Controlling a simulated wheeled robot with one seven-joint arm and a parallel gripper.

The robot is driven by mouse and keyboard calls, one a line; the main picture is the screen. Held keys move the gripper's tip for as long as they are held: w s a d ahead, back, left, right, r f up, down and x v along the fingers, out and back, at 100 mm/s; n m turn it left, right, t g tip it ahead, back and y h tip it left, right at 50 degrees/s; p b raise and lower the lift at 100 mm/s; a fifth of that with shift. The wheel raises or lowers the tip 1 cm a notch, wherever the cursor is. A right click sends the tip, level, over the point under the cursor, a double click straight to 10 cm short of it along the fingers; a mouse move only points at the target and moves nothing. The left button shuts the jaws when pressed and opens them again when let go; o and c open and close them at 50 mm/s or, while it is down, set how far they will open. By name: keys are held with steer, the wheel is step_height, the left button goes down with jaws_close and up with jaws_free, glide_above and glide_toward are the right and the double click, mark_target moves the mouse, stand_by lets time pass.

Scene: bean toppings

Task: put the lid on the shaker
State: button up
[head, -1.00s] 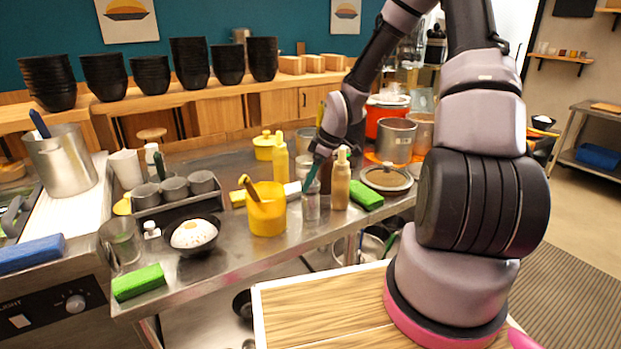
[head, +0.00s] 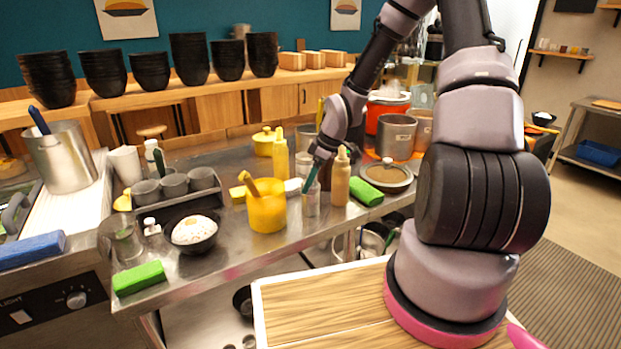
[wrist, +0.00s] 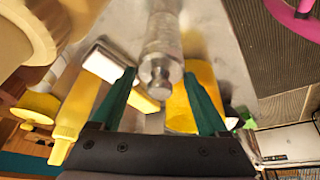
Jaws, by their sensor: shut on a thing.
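The shaker (head: 311,203) is a small clear and grey cylinder standing upright on the steel counter, just right of the yellow tub. My gripper (head: 313,178) is directly over it, with its teal fingers pointing down at its top. In the wrist view the fingers (wrist: 160,80) stand on either side of a silvery round lid (wrist: 158,72) with a small knob, and are shut on it. The shaker's grey body (wrist: 166,30) stretches away beyond the lid, in line with it. I cannot tell whether the lid touches the rim.
A yellow tub (head: 267,210) stands close on the left, and a tan bottle (head: 341,178) close on the right. A yellow bottle (head: 280,158) is behind. A green sponge (head: 366,191) lies to the right. A black bowl (head: 195,243) stands at the front left.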

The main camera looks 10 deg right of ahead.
steer(key=shift+r, duration=0.1)
steer(key=shift+f, duration=0.25)
stand_by(0.5)
steer(key=o, duration=0.7)
steer(key=shift+r, duration=3.3)
